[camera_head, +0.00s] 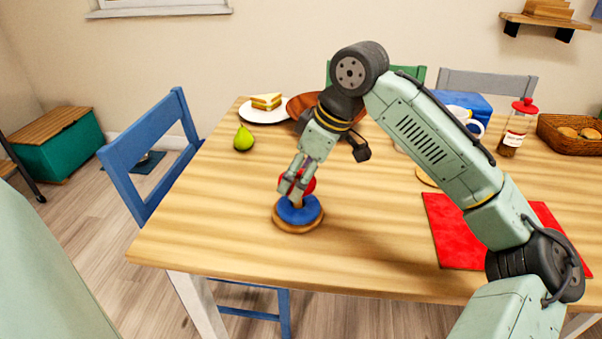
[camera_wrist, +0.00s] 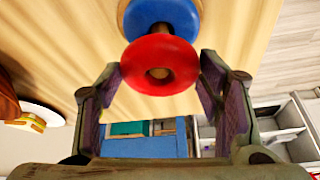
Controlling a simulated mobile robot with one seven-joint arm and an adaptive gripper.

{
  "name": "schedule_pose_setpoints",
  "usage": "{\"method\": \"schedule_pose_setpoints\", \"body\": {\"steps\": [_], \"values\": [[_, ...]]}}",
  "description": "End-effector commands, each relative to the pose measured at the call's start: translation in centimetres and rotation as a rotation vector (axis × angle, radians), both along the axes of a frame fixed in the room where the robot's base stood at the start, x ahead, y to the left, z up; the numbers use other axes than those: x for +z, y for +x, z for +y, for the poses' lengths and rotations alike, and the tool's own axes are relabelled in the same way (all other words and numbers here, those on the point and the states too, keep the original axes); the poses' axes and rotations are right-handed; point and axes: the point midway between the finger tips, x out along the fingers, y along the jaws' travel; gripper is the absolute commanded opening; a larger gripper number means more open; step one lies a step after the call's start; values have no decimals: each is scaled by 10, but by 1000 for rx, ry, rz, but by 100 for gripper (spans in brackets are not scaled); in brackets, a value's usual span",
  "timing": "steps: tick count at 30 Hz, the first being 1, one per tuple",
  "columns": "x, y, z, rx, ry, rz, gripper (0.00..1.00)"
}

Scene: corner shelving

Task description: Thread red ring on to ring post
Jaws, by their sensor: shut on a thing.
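The red ring (camera_head: 309,184) is between the fingertips of my gripper (camera_head: 295,188), which is shut on it. In the wrist view the red ring (camera_wrist: 136,64) fills the space between the two fingertips (camera_wrist: 160,78), tilted, with something brown in its hole. The ring post has a round wooden base (camera_head: 299,230) and stands on the table. A blue ring (camera_head: 287,214) lies on that base and also shows in the wrist view (camera_wrist: 185,18). The red ring is just above the blue ring. My gripper hides much of the post, and I cannot tell whether the red ring is around it.
The wooden table (camera_head: 220,205) is clear around the base. A green pear (camera_head: 243,139), a sandwich on a plate (camera_head: 262,117) and a brown bowl (camera_head: 305,103) lie behind. A red mat (camera_head: 455,235), a jar (camera_head: 514,130) and a basket (camera_head: 565,142) are right. A blue chair (camera_head: 150,150) stands left.

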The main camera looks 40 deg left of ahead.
Motion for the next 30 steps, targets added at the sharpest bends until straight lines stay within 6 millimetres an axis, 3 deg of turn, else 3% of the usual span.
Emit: {"method": "schedule_pose_setpoints", "body": {"steps": [29,30], "values": [[0,0,0,0,0,0,42],[0,0,0,0,0,0,61]]}}
